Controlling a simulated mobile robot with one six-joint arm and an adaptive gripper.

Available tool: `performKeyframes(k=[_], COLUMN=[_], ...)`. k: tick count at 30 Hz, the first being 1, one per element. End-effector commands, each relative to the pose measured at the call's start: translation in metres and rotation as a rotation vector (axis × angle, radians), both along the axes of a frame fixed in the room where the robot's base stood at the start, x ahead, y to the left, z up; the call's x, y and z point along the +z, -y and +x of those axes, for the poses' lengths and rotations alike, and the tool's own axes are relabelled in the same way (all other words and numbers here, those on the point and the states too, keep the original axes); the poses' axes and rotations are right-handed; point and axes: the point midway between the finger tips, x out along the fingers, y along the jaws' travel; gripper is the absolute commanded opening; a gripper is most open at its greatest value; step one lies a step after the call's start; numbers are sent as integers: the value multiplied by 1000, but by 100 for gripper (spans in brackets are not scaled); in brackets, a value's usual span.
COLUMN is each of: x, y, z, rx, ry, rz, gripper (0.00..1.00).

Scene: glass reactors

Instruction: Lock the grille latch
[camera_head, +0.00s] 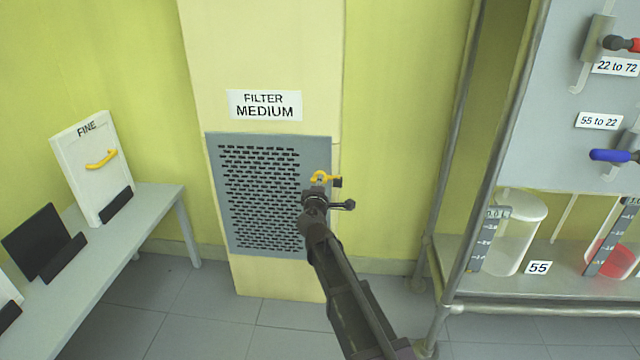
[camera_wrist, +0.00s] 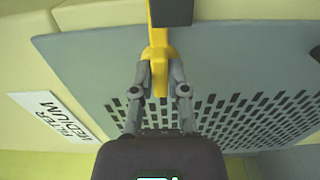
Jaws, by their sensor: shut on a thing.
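The grille (camera_head: 265,240) is a grey panel with rows of slots, set in a cream column under a sign. It lies flat against the column. The yellow latch (camera_head: 321,177) is at its right edge, with a dark piece (camera_head: 337,183) beside it. In the wrist view the yellow latch (camera_wrist: 157,45) runs down between my fingers, and the dark block (camera_wrist: 171,12) is at its top end. My gripper (camera_wrist: 159,88) is shut on the latch's yellow handle. In the head view my gripper (camera_head: 318,186) partly hides the latch and the grille's right side.
A sign (camera_head: 265,105) reads "FILTER MEDIUM". A bench (camera_head: 150,215) at left carries a white panel (camera_head: 88,165) marked "FINE" and a dark panel (camera_head: 42,243). At right a metal frame (camera_head: 470,150) holds glass vessels (camera_head: 515,235) and valve handles (camera_head: 612,156).

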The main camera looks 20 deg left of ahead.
Motion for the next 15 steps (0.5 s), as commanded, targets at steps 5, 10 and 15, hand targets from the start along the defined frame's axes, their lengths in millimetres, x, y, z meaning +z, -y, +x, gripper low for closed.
performKeyframes(k=[5,10,15], x=[0,0,0], y=[-1,-1,-1], z=[2,2,2], rx=[0,0,0], ry=[-2,-2,-2], rz=[6,6,5], gripper=[0,0,54])
